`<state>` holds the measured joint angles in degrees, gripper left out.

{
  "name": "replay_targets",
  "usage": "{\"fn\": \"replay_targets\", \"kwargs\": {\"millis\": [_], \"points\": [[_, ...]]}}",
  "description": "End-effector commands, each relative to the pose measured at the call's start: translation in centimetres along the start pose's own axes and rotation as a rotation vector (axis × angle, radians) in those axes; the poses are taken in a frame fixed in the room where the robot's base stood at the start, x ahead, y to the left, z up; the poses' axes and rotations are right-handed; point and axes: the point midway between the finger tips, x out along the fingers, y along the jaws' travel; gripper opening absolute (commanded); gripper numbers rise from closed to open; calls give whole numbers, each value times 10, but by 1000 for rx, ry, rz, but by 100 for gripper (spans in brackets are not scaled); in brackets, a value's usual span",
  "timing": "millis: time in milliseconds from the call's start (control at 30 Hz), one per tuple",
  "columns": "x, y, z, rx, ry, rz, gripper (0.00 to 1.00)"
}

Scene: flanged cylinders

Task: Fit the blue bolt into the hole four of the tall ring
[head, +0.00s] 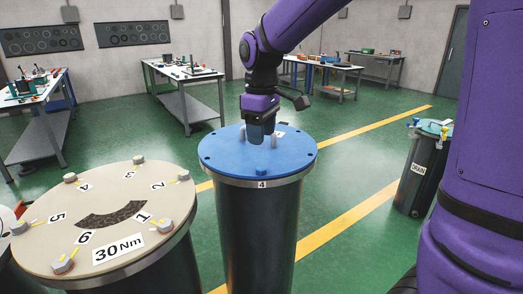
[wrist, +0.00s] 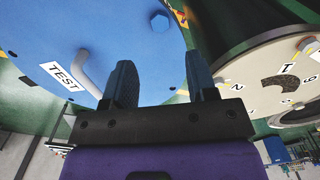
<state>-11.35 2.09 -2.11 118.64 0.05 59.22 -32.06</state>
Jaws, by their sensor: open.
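The blue bolt (head: 262,170) stands on the blue lid near its front edge, above the label 4 on the flange. Its hex head also shows in the wrist view (wrist: 159,20), near the lid's edge. The tall ring seems to be the blue-lidded cylinder (head: 225,165), with small dark holes around its rim. My gripper (head: 260,138) points down over the lid's middle, behind the bolt and apart from it. In the wrist view my gripper (wrist: 162,85) has its two dark fingers spread, with nothing seen between them. Whether the bolt sits in a hole is unclear.
A grey handle (wrist: 88,72) and a TEST label (wrist: 63,77) are on the blue lid near my fingers. A beige-lidded cylinder (head: 120,190) with several bolts stands close at left. A DRAIN cylinder (head: 418,170) stands at right. Workbenches (head: 185,80) line the back.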

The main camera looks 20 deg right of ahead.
Motion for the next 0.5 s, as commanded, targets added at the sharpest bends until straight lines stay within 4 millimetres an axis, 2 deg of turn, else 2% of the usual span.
{"fn": "replay_targets", "kwargs": {"millis": [100, 200, 400, 500], "points": [[-17, 0, 0, 0, 2, 1, 52], [-26, 0, 0, 1, 1, 0, 52], [-32, 0, 1, 2, 0, 0, 52], [-36, -2, 8, 19, 11, 6, 52]]}}
